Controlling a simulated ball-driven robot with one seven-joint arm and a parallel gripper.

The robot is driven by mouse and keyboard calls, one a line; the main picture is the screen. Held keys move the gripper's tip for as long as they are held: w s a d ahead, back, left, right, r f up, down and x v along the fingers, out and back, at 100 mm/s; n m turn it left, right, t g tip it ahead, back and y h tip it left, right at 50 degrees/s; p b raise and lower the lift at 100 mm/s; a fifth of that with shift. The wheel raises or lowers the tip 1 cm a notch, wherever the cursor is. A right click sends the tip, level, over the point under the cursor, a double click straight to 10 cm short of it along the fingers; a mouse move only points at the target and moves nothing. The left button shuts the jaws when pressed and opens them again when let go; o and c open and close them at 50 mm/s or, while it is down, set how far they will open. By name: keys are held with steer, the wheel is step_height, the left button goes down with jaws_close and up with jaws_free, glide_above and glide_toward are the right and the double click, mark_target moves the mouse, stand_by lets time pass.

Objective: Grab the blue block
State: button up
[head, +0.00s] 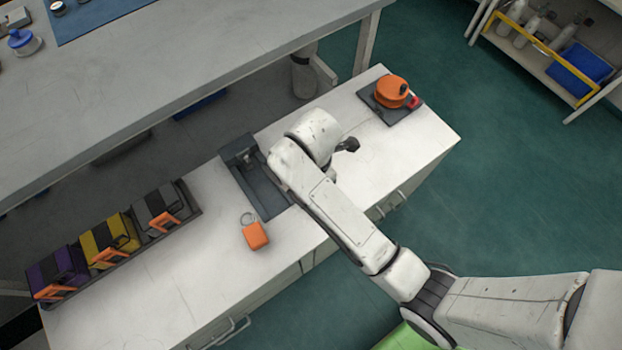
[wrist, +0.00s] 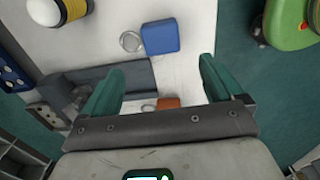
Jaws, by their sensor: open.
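The blue block (wrist: 160,37) lies on the white counter (wrist: 196,30) in the wrist view, with a metal ring (wrist: 131,41) at its left side. My gripper (wrist: 162,66) is open, its two teal fingers spread and nothing held between them. The block appears beyond the fingertips, apart from them, roughly in line with the gap. In the head view my arm hides the blue block and my gripper.
An orange block (head: 256,236) with a ring lies on the counter beside a dark grey tray (head: 277,208). Purple (head: 66,268), yellow (head: 104,238) and grey (head: 150,208) cases stand at left. An orange round object (head: 390,90) sits at the far end. A shelf overhangs behind.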

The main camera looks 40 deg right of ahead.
step_height(320, 180, down, 4)
steer(key=shift+r, duration=0.25)
steer(key=shift+s+d+f+b, duration=0.15)
steer(key=shift+f+b, duration=0.1)
steer(key=shift+f, duration=1.1)
steer(key=shift+d+f+b, duration=0.15)
steer(key=shift+f+b, duration=0.1)
steer(key=shift+f, duration=1.1)
jaws_close()
steer(key=shift+r, duration=0.15)
